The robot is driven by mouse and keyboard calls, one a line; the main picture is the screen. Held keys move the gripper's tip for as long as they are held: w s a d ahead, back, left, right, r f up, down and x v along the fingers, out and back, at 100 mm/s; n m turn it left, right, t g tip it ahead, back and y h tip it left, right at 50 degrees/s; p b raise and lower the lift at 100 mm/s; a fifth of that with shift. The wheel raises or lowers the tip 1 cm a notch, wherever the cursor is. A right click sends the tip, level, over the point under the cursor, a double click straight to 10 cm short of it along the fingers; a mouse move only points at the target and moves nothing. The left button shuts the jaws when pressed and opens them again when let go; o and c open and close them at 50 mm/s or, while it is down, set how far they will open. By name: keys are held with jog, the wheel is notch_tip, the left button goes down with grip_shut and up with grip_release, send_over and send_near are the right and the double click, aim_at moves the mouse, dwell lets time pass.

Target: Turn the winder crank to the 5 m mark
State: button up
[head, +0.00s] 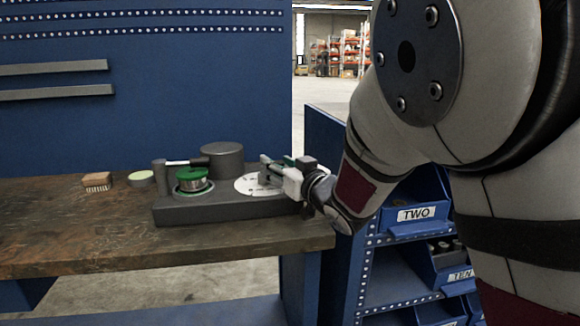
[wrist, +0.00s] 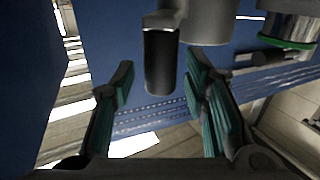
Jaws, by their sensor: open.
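The winder (head: 225,213) is a dark grey base on the wooden bench. It carries a green-rimmed spool (head: 191,180) and a white dial (head: 250,186) with marks too small to read. My gripper (head: 276,164) is at the dial, at the right end of the base, and hides part of it. In the wrist view, my gripper (wrist: 160,84) is open, with green-padded fingers on either side of a dark upright crank handle (wrist: 158,62). A gap shows on both sides of the handle. The handle cannot be made out in the head view.
A grey round housing (head: 222,160) and a post with a black-ended rod (head: 185,162) stand by the spool. Blue bins (head: 415,213) are right of the bench. The front left bench is clear.

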grip_shut()
jog(key=shift+w, duration=0.1)
jog(key=shift+w+d+n+g+y, duration=0.2)
jog(key=shift+n+g+y, duration=0.2)
jog(key=shift+y, duration=0.1)
jog(key=shift+w+n+g+y+b, duration=0.1)
jog(key=shift+n+g+y+b, duration=0.3)
jog(key=shift+y, duration=0.1)
grip_release()
